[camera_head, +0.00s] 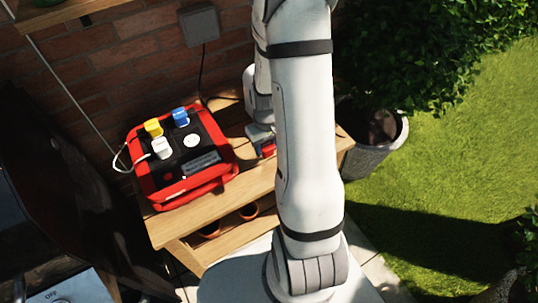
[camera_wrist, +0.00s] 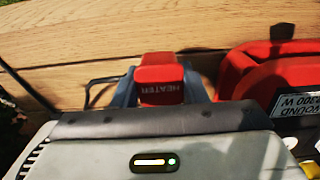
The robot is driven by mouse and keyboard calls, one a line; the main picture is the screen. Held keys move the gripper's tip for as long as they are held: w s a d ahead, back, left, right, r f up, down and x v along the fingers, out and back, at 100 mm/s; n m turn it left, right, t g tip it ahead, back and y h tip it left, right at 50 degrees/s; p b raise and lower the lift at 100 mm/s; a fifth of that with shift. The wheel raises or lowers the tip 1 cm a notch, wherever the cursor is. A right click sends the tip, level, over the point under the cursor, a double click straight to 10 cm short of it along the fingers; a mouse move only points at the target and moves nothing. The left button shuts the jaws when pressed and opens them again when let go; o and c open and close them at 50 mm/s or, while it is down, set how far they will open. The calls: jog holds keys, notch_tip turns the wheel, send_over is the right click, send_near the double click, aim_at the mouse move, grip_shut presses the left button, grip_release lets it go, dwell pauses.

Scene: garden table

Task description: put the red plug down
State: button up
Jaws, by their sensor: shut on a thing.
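The red plug (camera_wrist: 161,76), marked HEATER, is between the two fingers of my gripper (camera_wrist: 160,90) in the wrist view. My gripper is shut on it. In the head view the red plug (camera_head: 268,150) shows just left of my arm, over the right part of the wooden table (camera_head: 258,190). My gripper (camera_head: 262,138) is partly hidden there by my arm. The plug is at or close to the table top; I cannot tell whether it touches the wood.
A red and black power block (camera_head: 190,184) stands left of my gripper, with yellow, blue and white plugs (camera_head: 161,147) in it. A planter (camera_head: 375,150) stands beyond the table's right end. Pots sit on the lower shelf. Bare wood lies around the plug.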

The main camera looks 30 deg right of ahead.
aim_at(267, 163)
jog(key=shift+f, duration=2.3)
jog(key=shift+f+b, duration=0.55)
jog(key=shift+f, duration=0.05)
jog(key=o, duration=1.3)
jog(key=shift+r, duration=0.1)
